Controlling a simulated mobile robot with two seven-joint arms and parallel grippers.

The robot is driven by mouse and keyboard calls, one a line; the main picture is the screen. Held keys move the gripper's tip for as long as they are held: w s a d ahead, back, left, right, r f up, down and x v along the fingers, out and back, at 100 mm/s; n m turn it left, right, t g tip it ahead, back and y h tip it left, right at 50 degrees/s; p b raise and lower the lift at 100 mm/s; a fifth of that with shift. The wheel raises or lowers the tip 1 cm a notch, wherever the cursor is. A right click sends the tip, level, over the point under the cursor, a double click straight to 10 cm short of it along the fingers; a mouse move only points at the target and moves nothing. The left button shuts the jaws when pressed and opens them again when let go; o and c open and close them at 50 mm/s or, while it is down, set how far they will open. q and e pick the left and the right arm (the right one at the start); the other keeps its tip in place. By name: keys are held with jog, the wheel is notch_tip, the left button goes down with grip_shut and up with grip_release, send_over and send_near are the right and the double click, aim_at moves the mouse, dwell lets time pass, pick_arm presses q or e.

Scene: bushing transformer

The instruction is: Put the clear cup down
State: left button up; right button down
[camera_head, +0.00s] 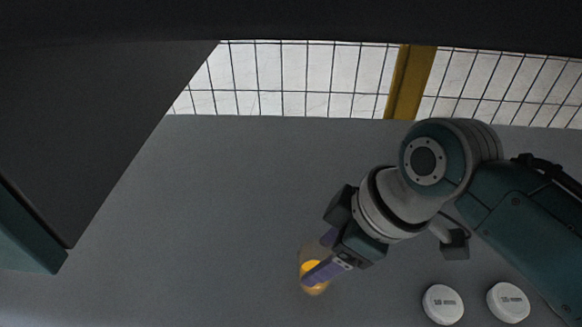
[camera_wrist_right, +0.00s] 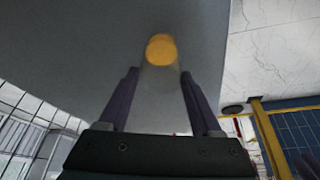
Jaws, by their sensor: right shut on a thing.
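The clear cup (camera_head: 312,259) shows in the head view near the lower middle, with orange-yellow content or base. It also shows in the right wrist view (camera_wrist_right: 160,72) between the fingers, with the orange disc at its far end. My right gripper (camera_head: 318,262) has its purple fingers on either side of the cup and is shut on it. In the wrist view the gripper (camera_wrist_right: 158,90) holds the cup over the grey surface. I cannot tell whether the cup touches the surface. My left gripper is not in view.
A grey table surface (camera_head: 220,200) fills the middle and is mostly clear. Two white round lids with print, one on the left (camera_head: 443,304) and one on the right (camera_head: 508,302), are at the lower right. A wire fence with a yellow post (camera_head: 410,82) stands behind.

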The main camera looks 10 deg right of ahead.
notch_tip(320, 180, down, 4)
jog(key=shift+s+r+b, duration=0.1)
jog(key=shift+r+b, duration=0.1)
jog(key=shift+b, duration=0.7)
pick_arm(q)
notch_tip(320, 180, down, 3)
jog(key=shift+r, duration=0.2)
pick_arm(e)
jog(key=shift+d+r, duration=0.1)
jog(key=shift+r, duration=0.05)
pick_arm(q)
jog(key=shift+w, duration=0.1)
pick_arm(e)
jog(key=shift+f, duration=0.25)
jog(key=shift+c, duration=0.4)
grip_release()
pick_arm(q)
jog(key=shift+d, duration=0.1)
pick_arm(e)
jog(key=shift+r, duration=0.1)
